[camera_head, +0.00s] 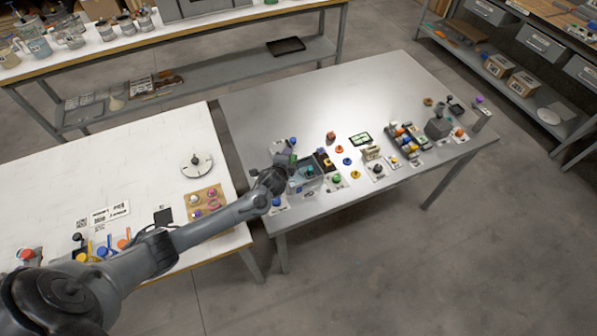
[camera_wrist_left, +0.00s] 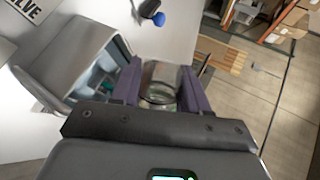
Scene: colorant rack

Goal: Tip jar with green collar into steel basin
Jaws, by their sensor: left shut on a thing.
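My left gripper (camera_head: 283,168) reaches across from the left to the near left part of the grey metal table. In the left wrist view the gripper (camera_wrist_left: 162,78) is shut on a clear glass jar (camera_wrist_left: 161,84), which sits between its two purple-grey fingers. A dark ring and some green show on the jar; its collar is not clear. The steel basin (camera_head: 306,184) stands just right of the gripper in the head view. In the wrist view the basin (camera_wrist_left: 75,55) is left of the jar, with bluish contents inside. My right gripper is not in view.
Small coloured knobs, an orange one (camera_head: 331,135) among them, and a colour rack (camera_head: 405,138) stand right of the basin. A white table (camera_head: 120,180) adjoins at left. The far part of the metal table (camera_head: 345,85) is clear. A blue-capped item (camera_wrist_left: 158,18) shows beyond the jar.

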